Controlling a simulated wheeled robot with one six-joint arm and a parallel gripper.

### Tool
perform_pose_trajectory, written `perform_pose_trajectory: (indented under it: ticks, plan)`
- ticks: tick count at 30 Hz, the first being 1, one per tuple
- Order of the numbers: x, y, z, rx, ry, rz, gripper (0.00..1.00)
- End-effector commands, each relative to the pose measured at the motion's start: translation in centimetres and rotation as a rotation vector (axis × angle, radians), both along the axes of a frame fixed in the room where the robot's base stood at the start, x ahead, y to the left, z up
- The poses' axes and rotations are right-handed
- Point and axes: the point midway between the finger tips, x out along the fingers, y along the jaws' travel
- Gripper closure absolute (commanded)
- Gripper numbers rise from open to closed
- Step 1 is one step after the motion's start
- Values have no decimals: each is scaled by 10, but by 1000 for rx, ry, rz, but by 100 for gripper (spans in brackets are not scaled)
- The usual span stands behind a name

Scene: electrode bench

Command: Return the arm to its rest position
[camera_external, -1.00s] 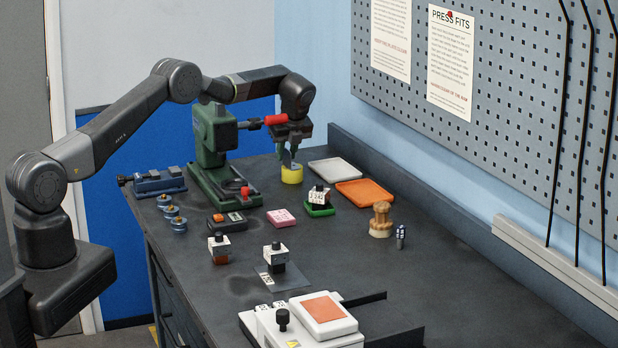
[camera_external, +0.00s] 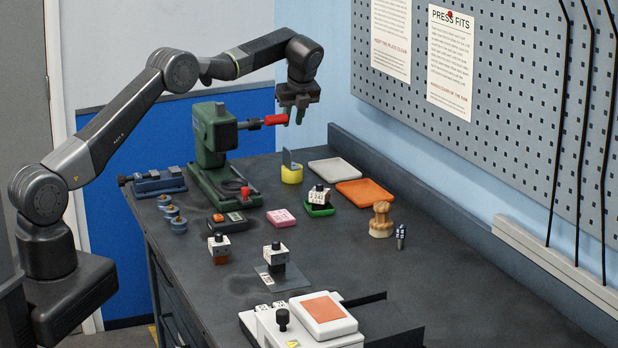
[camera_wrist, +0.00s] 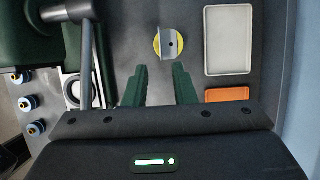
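My gripper (camera_external: 293,114) hangs above the bench, clear of everything, at about the height of the red handle of the green press (camera_external: 213,140). Its fingers point down, and in the wrist view (camera_wrist: 160,88) the two green fingertips stand apart with nothing between them. Below it a yellow round holder (camera_external: 291,175) stands on the bench with a grey plate (camera_external: 289,157) upright in it. The holder also shows beyond the fingertips in the wrist view (camera_wrist: 157,46). My arm is raised and bent at the elbow.
A white tray (camera_external: 332,169) and an orange tray (camera_external: 366,193) lie right of the holder. The press's red lever grip (camera_external: 275,119) is close beside my fingers. Small blocks, a wooden piece (camera_external: 381,219) and a white device (camera_external: 322,311) stand on the bench.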

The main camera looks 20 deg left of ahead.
Motion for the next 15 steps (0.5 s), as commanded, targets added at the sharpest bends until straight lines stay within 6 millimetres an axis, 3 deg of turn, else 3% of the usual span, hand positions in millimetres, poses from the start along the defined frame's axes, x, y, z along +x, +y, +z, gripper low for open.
perform_pose_trajectory:
  ticks: [8,15]
  plan:
    - [3,3,-8,1,1,0,76]
    - [13,14,-44,1,3,1,76]
